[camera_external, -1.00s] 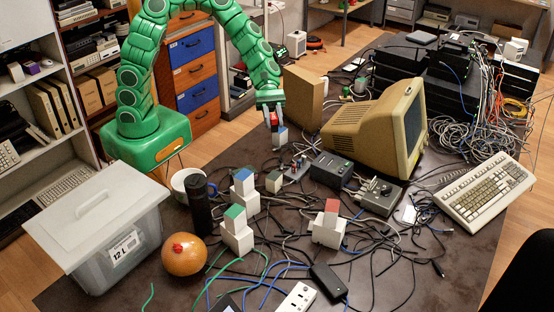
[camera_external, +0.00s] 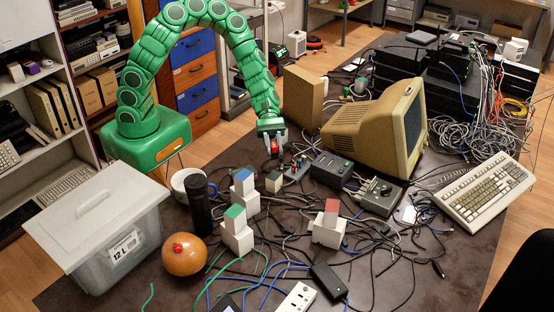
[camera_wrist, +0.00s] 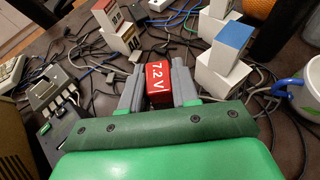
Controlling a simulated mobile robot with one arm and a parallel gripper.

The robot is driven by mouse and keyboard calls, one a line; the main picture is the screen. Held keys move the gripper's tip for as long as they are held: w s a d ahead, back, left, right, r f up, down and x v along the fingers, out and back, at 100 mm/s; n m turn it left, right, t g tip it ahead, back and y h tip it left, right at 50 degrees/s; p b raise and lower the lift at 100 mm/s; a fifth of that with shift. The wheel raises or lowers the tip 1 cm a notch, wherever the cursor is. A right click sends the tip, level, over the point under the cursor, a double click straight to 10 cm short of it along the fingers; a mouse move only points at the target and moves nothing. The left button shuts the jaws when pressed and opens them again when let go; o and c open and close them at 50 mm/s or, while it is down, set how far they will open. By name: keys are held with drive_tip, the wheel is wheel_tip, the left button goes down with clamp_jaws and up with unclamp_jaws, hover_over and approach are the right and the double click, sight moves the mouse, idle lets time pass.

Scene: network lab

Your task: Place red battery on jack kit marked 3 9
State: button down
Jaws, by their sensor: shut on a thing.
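My gripper (camera_external: 274,150) is shut on the red battery (camera_external: 275,147), low over the table left of the monitor. In the wrist view the red battery (camera_wrist: 157,84), marked "7.2 V", sits between the grey fingers of my gripper (camera_wrist: 158,85). No "3 9" marking can be read, so I cannot tell which thing is the jack kit. A small board with upright parts (camera_external: 297,168) lies just right of and below my gripper.
White stacked blocks have blue (camera_external: 243,180), green (camera_external: 235,215) and red (camera_external: 331,207) tops. A small beige block (camera_external: 274,182) stands just below my gripper. A white mug (camera_external: 188,184), black cylinder (camera_external: 199,205) and orange ball (camera_external: 184,254) are left. Cables cover much of the table.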

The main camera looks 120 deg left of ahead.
drive_tip(key=shift+f, duration=4)
drive_tip(key=shift+f, duration=0.1)
drive_tip(key=c, duration=0.8)
unclamp_jaws()
drive_tip(key=shift+c, duration=0.2)
drive_tip(key=v, duration=1.2)
